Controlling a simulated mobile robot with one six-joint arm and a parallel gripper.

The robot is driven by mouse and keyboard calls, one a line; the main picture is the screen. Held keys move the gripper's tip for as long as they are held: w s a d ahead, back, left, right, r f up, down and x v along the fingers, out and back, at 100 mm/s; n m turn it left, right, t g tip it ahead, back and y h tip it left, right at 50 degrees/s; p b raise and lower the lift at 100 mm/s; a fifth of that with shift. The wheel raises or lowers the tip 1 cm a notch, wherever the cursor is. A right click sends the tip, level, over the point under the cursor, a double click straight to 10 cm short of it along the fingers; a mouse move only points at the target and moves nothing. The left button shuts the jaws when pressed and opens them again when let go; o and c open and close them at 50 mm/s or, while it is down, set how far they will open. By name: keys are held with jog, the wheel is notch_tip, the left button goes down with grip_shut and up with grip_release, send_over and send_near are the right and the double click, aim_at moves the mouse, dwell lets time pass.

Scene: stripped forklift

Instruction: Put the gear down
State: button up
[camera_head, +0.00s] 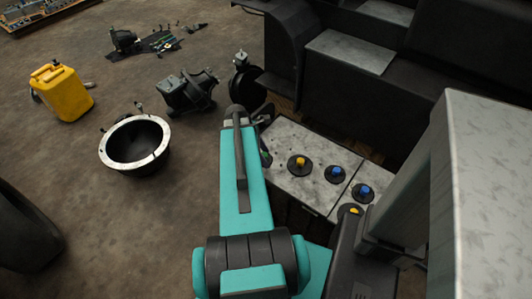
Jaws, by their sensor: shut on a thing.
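My teal arm (238,185) reaches up the middle of the picture to a dark joint. Some dark parts (265,150) show just right of it, beside the grey metal top. My gripper is not clearly visible; its fingers and anything between them are hidden behind the arm. I cannot make out a held gear. A black disc with a yellow hub (299,164) and two with blue hubs, one nearer the middle (336,174) and one farther right (363,192), sit on the grey top. Whether any of these is the gear I cannot tell.
The grey metal top (292,140) borders the dark forklift body (350,100). A pale grey upright (490,180) blocks the right. A black bowl-shaped housing (134,146), a yellow can (62,92) and dark machine parts (187,92) lie on the floor. The floor at lower left is mostly clear.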

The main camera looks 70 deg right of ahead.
dwell(0.4)
jog(key=shift+w, duration=0.1)
jog(key=shift+w+r, duration=0.1)
jog(key=shift+w, duration=0.1)
jog(key=w+a+r+n, duration=0.1)
jog(key=w+a+r, duration=0.4)
jog(key=w, duration=0.5)
jog(key=w+a+r+n+h, duration=0.1)
jog(key=w+a+r, duration=0.2)
jog(key=w+a, duration=0.5)
jog(key=w+a+r+n, duration=0.1)
jog(key=w+a+r, duration=0.3)
jog(key=w, duration=0.8)
jog(key=w+a+r+n, duration=0.1)
jog(key=w+a+r, duration=0.3)
jog(key=a, duration=0.7)
jog(key=w+a+r+n, duration=0.1)
jog(key=w+a+r, duration=0.4)
jog(key=a, duration=0.6)
jog(key=w+a+r+t+h, duration=0.1)
jog(key=w+a+r, duration=0.3)
jog(key=a, duration=0.7)
jog(key=shift+w+a+r+n, duration=0.15)
jog(key=shift+w+r+n, duration=0.25)
jog(key=shift+r, duration=0.3)
